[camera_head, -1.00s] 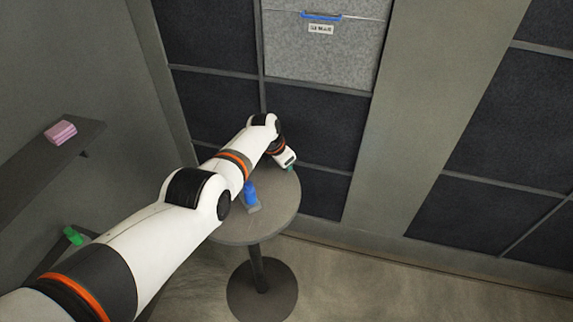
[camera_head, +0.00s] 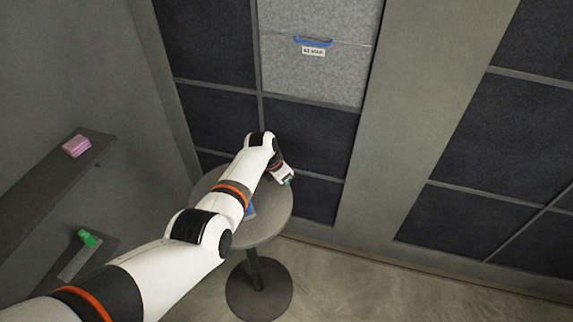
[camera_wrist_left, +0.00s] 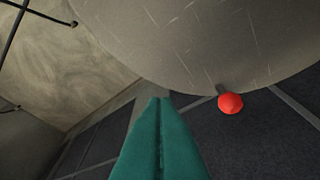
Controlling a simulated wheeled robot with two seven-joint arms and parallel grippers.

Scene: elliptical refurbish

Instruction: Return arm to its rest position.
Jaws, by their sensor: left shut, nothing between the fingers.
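My left arm (camera_head: 180,262) reaches in from the lower left over a round grey table (camera_head: 262,228). My left gripper (camera_head: 287,183) is at its far end, pointing down near the table's right rim. In the left wrist view its teal fingers (camera_wrist_left: 160,108) are shut together with nothing between them. The table's underside or top (camera_wrist_left: 200,45) fills the upper part of that view. My right gripper is not in view.
A blue object (camera_head: 250,212) on the table is mostly hidden by my arm. A small red object (camera_wrist_left: 230,103) shows at the table's rim. Left shelves hold a pink stack (camera_head: 76,146) and a green item (camera_head: 88,238). A blue-handled grey drawer (camera_head: 313,70) is behind.

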